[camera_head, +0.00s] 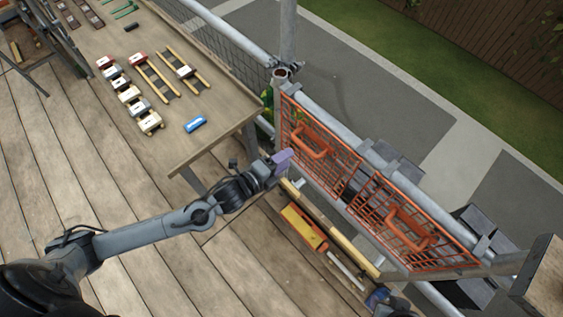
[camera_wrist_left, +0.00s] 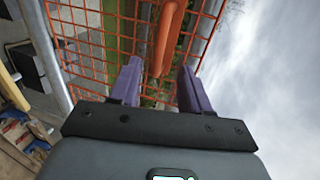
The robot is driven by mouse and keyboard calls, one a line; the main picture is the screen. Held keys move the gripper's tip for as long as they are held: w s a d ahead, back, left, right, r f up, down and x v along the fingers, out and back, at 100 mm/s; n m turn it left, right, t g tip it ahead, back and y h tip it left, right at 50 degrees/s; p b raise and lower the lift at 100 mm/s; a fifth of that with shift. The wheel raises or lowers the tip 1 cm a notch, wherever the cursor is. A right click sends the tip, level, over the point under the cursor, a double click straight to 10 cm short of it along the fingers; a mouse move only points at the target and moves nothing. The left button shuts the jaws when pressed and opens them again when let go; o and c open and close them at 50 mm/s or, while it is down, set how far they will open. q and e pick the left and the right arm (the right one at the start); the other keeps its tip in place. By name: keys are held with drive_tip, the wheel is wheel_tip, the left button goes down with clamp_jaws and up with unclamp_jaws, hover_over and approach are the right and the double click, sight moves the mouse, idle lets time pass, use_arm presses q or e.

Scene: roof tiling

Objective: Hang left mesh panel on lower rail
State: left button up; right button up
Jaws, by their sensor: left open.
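The left orange mesh panel (camera_head: 329,163) stands upright along the grey rail beside the deck, with an orange loop handle (camera_head: 311,143) on its near face. My left gripper (camera_head: 284,157) has purple fingers and is at this panel's near side, left of the handle in the head view. In the left wrist view my left gripper (camera_wrist_left: 160,88) is open, and the orange handle (camera_wrist_left: 168,38) lies just beyond and between the fingertips, with mesh (camera_wrist_left: 90,45) behind it. I cannot tell whether the fingers touch it.
A second orange mesh panel (camera_head: 376,213) with a handle stands to the right. A wooden table (camera_head: 222,127) with small parts and a blue item (camera_head: 195,124) is at the upper left. An orange-yellow tool (camera_head: 303,228) lies below the panels. The wooden deck (camera_head: 130,200) is mostly clear.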

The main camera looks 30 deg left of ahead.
sight(303, 147)
use_arm(q)
drive_tip(key=shift+b+x, duration=2.2)
drive_tip(key=shift+x, duration=2.65)
drive_tip(key=shift+w, duration=0.1)
clamp_jaws()
drive_tip(key=shift+r, duration=0.2)
